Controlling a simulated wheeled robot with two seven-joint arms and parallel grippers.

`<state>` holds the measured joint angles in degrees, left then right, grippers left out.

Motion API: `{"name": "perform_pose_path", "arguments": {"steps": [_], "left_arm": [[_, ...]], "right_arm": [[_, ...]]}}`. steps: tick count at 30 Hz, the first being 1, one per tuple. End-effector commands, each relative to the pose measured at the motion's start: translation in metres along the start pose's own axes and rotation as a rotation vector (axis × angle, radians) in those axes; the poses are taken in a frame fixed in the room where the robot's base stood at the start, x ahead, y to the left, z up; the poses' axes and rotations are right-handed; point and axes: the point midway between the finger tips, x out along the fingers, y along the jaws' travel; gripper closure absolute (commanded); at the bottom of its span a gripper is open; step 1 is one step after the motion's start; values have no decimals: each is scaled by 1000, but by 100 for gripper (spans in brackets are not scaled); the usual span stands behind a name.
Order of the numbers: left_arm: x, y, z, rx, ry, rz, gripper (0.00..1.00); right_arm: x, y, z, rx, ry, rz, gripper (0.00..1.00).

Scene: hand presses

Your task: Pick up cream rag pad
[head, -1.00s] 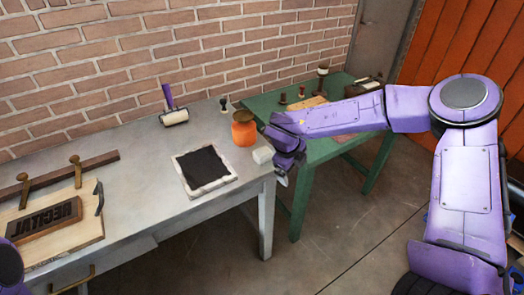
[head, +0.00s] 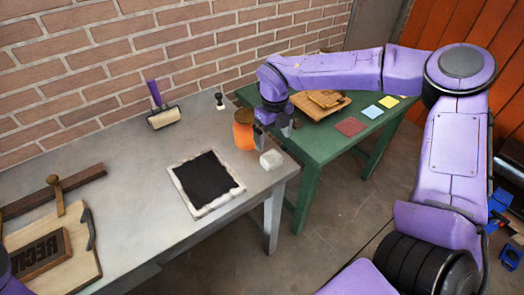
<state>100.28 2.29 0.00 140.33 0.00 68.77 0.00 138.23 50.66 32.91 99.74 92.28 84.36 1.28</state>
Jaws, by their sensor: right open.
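The cream rag pad (head: 271,160) is a small pale block on the grey metal table (head: 140,232), close to its right edge. My right gripper (head: 273,136) points down with its fingers apart, just above and behind the pad in the picture. It holds nothing that I can see. Whether a fingertip touches the pad is not clear. Only a purple piece of my left arm shows at the lower left edge; its gripper is out of view.
An orange jar (head: 243,130) stands close left of the right gripper. A black ink slab (head: 207,182) lies left of the pad, with a roller (head: 160,110) behind. A green table (head: 330,148) with boards and coloured cards adjoins at right.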

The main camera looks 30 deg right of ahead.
Motion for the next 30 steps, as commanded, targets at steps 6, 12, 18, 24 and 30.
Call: {"name": "perform_pose_path", "arguments": {"steps": [6,12,18,24,30], "left_arm": [[-8,-1,-3,1,-1,-1,57],[-16,-2,-6,0,-1,-1,57],[-26,-3,-10,0,-1,0,57],[-25,-2,-10,0,-1,-1,57],[-25,-2,-10,0,-1,-1,57]], "right_arm": [[38,4,2,-8,6,-1,6],[61,5,5,-12,6,-1,6],[96,4,8,-8,4,-2,6],[104,3,8,-6,1,-1,6],[104,3,8,-6,1,-1,45]]}}
